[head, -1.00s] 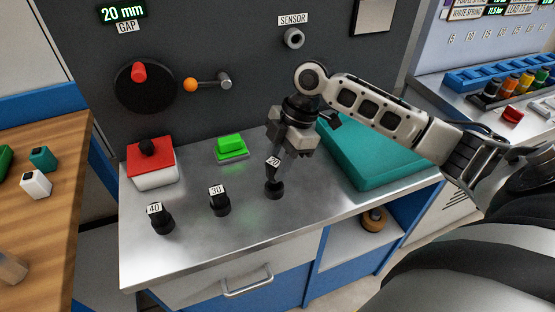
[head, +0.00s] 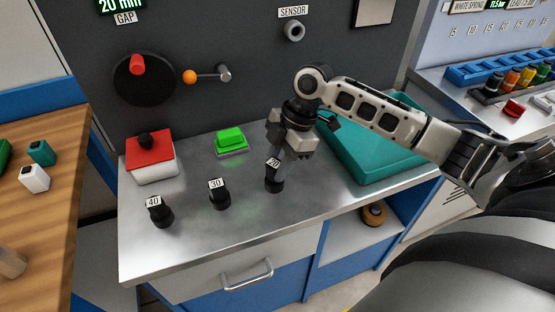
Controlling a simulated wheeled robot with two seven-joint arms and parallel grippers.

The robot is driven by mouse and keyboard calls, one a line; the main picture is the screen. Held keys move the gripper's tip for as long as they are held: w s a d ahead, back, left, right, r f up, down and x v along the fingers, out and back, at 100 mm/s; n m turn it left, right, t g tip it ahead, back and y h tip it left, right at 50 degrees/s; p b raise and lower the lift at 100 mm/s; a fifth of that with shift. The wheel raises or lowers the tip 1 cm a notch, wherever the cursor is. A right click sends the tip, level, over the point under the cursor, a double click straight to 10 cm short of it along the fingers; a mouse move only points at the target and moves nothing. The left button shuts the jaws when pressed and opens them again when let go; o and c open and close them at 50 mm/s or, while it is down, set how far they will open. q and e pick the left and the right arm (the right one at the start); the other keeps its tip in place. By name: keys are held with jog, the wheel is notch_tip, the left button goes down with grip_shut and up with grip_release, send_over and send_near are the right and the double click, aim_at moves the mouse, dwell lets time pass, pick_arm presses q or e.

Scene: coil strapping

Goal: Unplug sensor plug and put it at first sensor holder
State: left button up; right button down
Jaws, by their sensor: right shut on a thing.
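My right gripper (head: 284,155) reaches in from the right and points down at the bench. It is shut on the black plug labelled 20 (head: 273,164). The plug is nearly upright. Its lower end meets a dark base (head: 274,186) on the bench top; I cannot tell whether it is fully seated. The similar black pieces labelled 30 (head: 219,197) and 40 (head: 160,213) stand to the left in a row. The grey round SENSOR socket (head: 293,31) on the wall panel shows a dark hole with nothing in it. My left gripper is not in view.
A teal tray (head: 372,172) lies under my right forearm. A green button (head: 231,138) and a red-topped white box (head: 151,160) stand behind the labelled pieces. A lever with an orange ball (head: 190,76) sticks out of the panel. The front bench top is clear.

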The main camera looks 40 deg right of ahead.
jog(key=shift+f, duration=0.45)
jog(key=c, duration=1)
grip_release()
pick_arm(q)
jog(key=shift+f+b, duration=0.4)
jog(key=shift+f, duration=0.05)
pick_arm(e)
jog(key=v, duration=1.6)
